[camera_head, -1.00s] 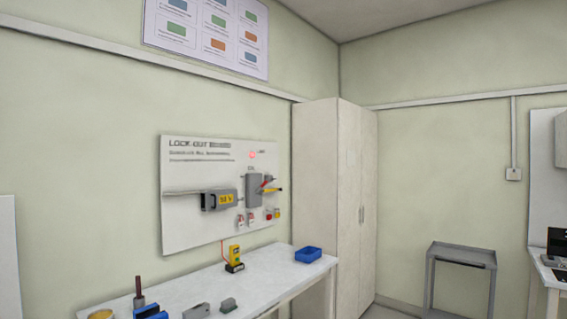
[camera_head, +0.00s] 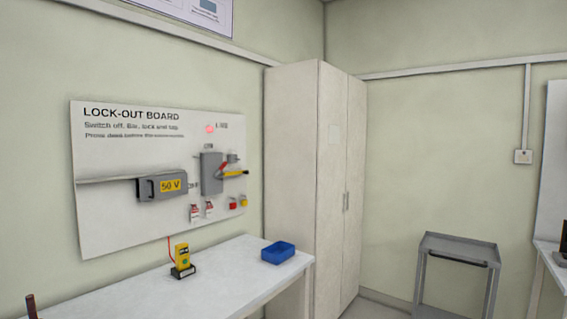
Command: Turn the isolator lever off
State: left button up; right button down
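The isolator is a grey box (camera_head: 211,173) on the white lock-out board (camera_head: 110,215), which hangs on the wall left of centre. Its lever (camera_head: 234,173) sits at the box's right side, with red and yellow parts showing; which part is the handle is too small to tell. Small lettering stands above and to the left of the box. A red lamp (camera_head: 210,129) glows above it. A grey unit marked 50 V (camera_head: 162,187) is to its left. Neither of my grippers shows in the head view.
A white bench (camera_head: 190,288) stands below the board, with a yellow meter (camera_head: 181,259) and a blue tray (camera_head: 278,252) on it. Red and white tags (camera_head: 195,212) hang under the isolator. A tall cabinet (camera_head: 311,180) stands right of the board; a grey trolley (camera_head: 458,247) is farther right.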

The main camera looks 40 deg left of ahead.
aim_at(224, 164)
jog(key=z, duration=0.2)
jog(key=i, duration=0.95)
jog(key=u, duration=0.4)
jog(key=i, duration=0.85)
jog(key=u, duration=0.7)
